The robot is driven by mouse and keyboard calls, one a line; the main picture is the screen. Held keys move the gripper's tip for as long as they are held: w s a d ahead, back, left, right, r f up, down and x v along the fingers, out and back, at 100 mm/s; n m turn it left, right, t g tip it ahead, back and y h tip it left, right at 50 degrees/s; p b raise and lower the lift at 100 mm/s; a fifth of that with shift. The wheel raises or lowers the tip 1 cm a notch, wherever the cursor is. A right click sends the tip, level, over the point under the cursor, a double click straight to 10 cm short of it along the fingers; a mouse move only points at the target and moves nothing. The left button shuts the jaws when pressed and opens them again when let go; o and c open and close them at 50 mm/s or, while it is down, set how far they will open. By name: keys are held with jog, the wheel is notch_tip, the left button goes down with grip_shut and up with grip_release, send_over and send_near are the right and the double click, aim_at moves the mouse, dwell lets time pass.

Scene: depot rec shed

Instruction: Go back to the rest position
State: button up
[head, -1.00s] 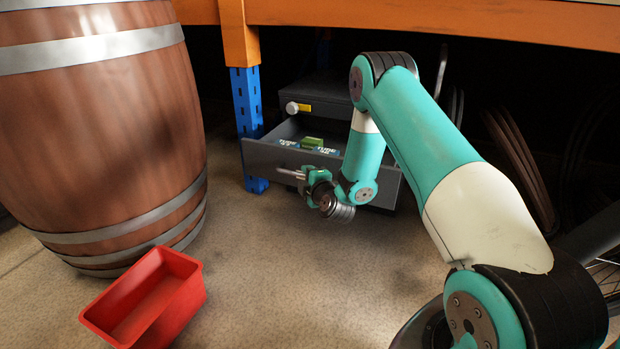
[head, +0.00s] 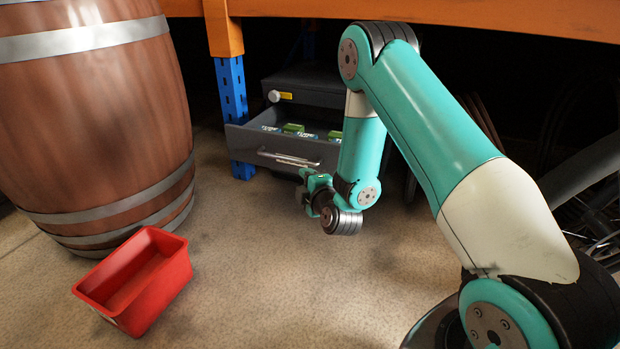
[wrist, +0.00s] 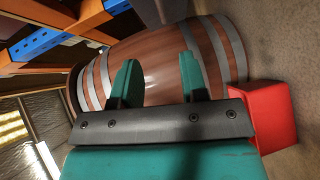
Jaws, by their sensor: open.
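My gripper (head: 302,188) is in front of the grey drawer (head: 240,142), below and apart from its handle (head: 290,160). In the wrist view, the two teal fingers of my gripper (wrist: 158,78) stand apart with nothing between them. The drawer is pulled out of the dark cabinet (head: 320,88), and small green and white boxes (head: 292,128) lie in it. My arm hides the drawer's right part.
A wooden barrel (head: 90,120) stands at the left. An empty-looking red bin (head: 150,290) sits on the floor before it and also shows in the wrist view (wrist: 270,110). A blue post (head: 232,105) holds an orange beam (head: 450,15). Floor in the middle is clear.

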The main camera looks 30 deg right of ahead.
jog(key=shift+s, duration=0.45)
jog(key=shift+d, duration=0.1)
jog(key=shift+r, duration=0.15)
